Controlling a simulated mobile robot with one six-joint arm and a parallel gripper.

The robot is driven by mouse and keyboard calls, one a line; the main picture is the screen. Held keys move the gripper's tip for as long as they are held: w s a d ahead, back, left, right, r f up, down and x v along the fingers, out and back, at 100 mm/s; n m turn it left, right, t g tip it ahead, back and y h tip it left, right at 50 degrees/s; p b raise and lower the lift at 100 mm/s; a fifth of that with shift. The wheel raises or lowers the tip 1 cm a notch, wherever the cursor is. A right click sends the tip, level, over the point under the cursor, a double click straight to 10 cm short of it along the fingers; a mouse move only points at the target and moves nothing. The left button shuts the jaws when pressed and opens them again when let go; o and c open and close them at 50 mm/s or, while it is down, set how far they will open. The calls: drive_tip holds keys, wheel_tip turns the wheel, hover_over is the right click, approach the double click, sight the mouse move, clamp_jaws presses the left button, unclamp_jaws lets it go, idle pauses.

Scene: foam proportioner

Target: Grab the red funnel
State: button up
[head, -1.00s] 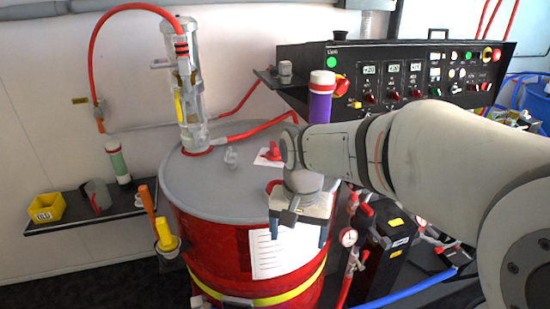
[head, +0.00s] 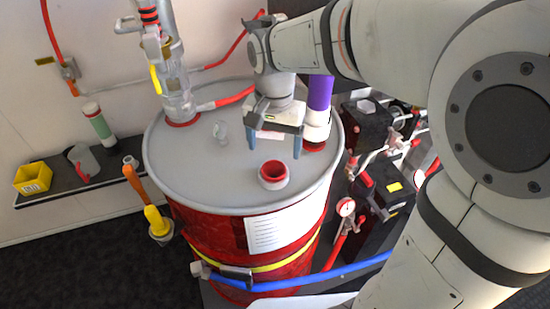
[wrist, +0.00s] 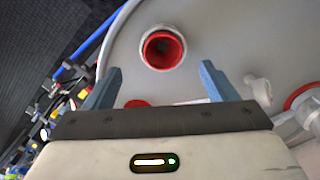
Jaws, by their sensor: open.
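My gripper (head: 274,146) is open and empty, pointing down above the grey lid (head: 192,171) of the red drum. In the wrist view, a red rounded piece (wrist: 137,103) shows between the gripper fingers (wrist: 161,68), mostly hidden by the gripper body. It may be the red funnel, but too little shows to be sure. In the head view the gripper covers that spot. A short white collar with a red rim and red inside (head: 273,175) stands on the lid, nearer the head camera than the gripper; the wrist view looks into it (wrist: 163,48). Nothing is held.
A purple-and-white tube (head: 319,100) stands close right of the gripper. A shelf (head: 72,178) with small items is at left. The lid's front left is clear.

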sight(273, 171)
drive_tip(key=f, duration=0.7)
drive_tip(key=shift+w+a+f, duration=0.15)
drive_tip(key=shift+w+f, duration=0.05)
drive_tip(key=shift+w, duration=0.05)
drive_tip(key=shift+c, duration=0.5)
drive_tip(key=c, duration=1)
drive_tip(key=shift+o, duration=0.2)
